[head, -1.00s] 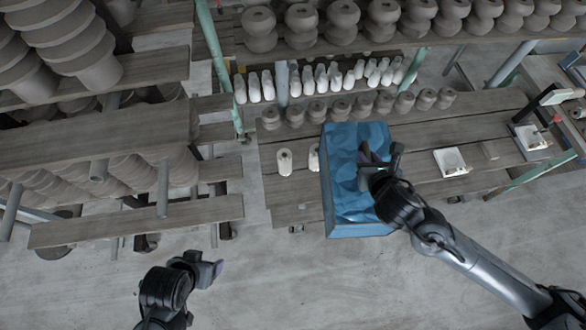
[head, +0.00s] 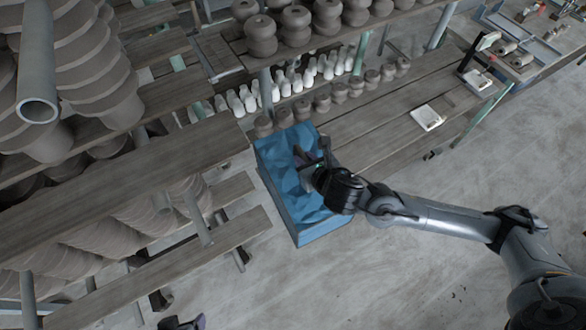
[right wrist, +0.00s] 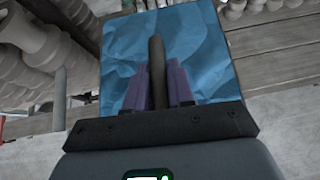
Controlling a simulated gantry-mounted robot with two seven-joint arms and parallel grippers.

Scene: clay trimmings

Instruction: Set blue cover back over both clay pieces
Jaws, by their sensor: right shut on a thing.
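The blue cover (head: 285,170) is a box-like lid with a crumpled-looking top, at the left end of the wooden bench in the head view. It fills the background of the right wrist view (right wrist: 195,55). My right gripper (head: 308,165) is at the top of the cover. In the right wrist view its purple fingers are shut on the cover's brown upright handle (right wrist: 157,65). I cannot tell whether the cover hangs above the bench or rests on it. The two clay pieces are not visible now. My left gripper (head: 200,321) barely shows at the bottom edge, and its opening is unclear.
Grey clay pots (head: 321,98) and white bottle shapes (head: 240,102) stand in rows behind the cover. Stacked pots (head: 80,70) and wooden shelves (head: 130,175) are close on the left. A white tray (head: 427,117) lies on the bench to the right, with bare planks before it.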

